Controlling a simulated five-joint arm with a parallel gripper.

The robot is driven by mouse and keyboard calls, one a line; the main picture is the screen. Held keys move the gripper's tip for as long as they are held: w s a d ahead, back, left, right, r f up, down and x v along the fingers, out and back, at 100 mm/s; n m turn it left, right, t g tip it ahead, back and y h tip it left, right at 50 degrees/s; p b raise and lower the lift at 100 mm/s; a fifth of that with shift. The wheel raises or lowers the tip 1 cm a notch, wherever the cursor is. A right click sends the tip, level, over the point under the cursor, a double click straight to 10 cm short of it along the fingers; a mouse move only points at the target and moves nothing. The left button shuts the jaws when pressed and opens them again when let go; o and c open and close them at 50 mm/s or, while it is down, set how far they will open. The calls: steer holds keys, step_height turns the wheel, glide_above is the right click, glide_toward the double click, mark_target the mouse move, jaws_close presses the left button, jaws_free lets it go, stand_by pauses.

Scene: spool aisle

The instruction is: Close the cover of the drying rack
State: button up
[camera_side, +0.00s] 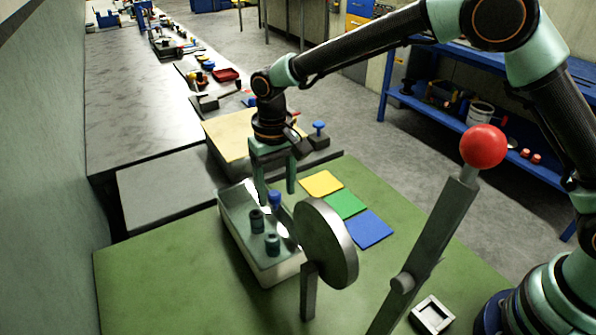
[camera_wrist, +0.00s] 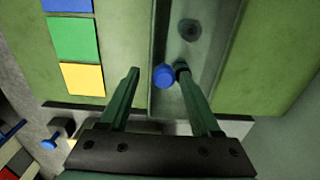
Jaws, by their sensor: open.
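The drying rack (camera_side: 284,273) is a long, pale box on the green table, with a glassy, see-through top area. Dark spools (camera_side: 272,244) stand in it. A blue knob-like piece (camera_side: 275,198) shows at its far end. I cannot tell how far the clear cover extends over the box. My gripper (camera_side: 277,193) is open and points down at the rack's far end. In the wrist view the blue piece (camera_wrist: 164,76) lies between my fingertips (camera_wrist: 158,70), nearer the right finger. Whether a finger touches it is unclear. A dark spool (camera_wrist: 189,31) shows beyond.
A grey disc on a post (camera_side: 327,243) and a lever with a red ball (camera_side: 483,146) stand right of the rack. Yellow (camera_side: 321,184), green (camera_side: 345,205) and blue (camera_side: 369,229) squares lie beside it. A small white frame (camera_side: 432,315) sits near my base.

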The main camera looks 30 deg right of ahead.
step_height(320, 180, up, 12)
stand_by(0.6)
